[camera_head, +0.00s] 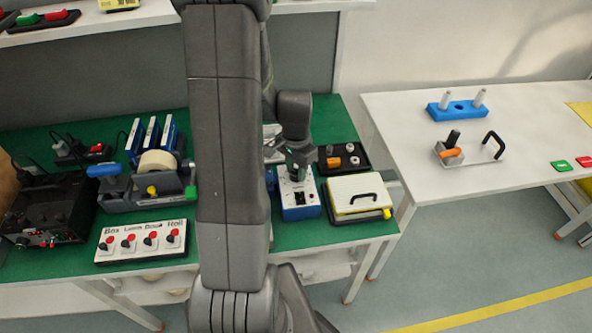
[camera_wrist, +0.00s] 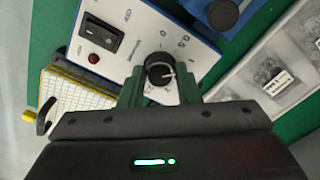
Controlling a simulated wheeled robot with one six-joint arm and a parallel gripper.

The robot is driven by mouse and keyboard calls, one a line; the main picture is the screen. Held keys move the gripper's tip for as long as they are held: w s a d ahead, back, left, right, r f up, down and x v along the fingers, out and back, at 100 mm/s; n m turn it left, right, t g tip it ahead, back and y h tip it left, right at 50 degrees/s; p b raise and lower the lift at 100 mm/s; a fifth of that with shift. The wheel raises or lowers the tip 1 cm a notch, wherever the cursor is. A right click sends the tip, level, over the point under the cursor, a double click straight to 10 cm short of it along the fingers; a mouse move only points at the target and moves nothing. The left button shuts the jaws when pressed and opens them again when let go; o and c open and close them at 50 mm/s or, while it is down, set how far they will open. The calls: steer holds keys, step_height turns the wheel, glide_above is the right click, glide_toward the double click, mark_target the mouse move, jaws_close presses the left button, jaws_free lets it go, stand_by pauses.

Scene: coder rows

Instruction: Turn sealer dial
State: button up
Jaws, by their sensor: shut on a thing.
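The sealer (camera_head: 298,198) is a blue box with a white front panel on the green bench mat, right of my arm. In the wrist view its panel (camera_wrist: 125,62) carries a black rocker switch (camera_wrist: 101,35), a red button (camera_wrist: 94,58) and a black dial (camera_wrist: 160,71) with a white pointer line. Numbers are printed around the dial. My gripper (camera_wrist: 160,84) has its green fingers on either side of the dial and is shut on it. In the head view my gripper (camera_head: 298,170) comes down over the sealer, hiding the dial.
A cream-topped case (camera_head: 352,187) with a black handle stands right of the sealer, close by. A black tray (camera_head: 343,159) lies behind it. A tape dispenser (camera_head: 145,188) and a labelled switch panel (camera_head: 140,241) are left of my arm. A white table (camera_head: 440,110) stands at right.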

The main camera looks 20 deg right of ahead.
mark_target(296, 172)
steer(key=shift+m, duration=0.4)
steer(key=o, duration=1)
steer(key=shift+r, duration=0.15)
step_height(296, 172, up, 14)
steer(key=shift+f, duration=0.2)
